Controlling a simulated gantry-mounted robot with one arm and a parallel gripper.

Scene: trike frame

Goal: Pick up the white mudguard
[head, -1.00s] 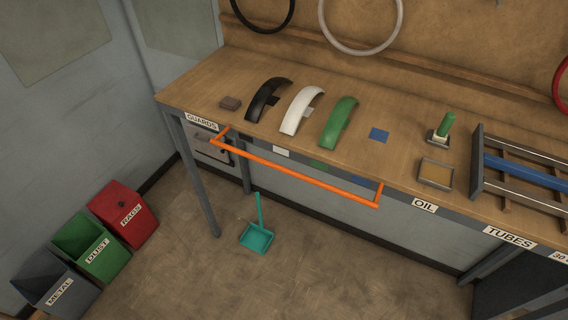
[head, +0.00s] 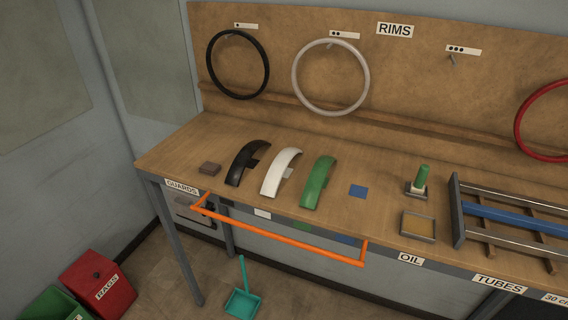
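The white mudguard (head: 279,172) is a curved strip lying on the wooden bench. It sits between the black mudguard (head: 245,163) on its left and the green mudguard (head: 317,182) on its right, apart from both. My gripper is not in view.
An orange rail (head: 280,236) runs along the bench's front edge. Oil tray (head: 418,225), green-handled tool (head: 421,180) and tube rack (head: 456,212) stand farther right.

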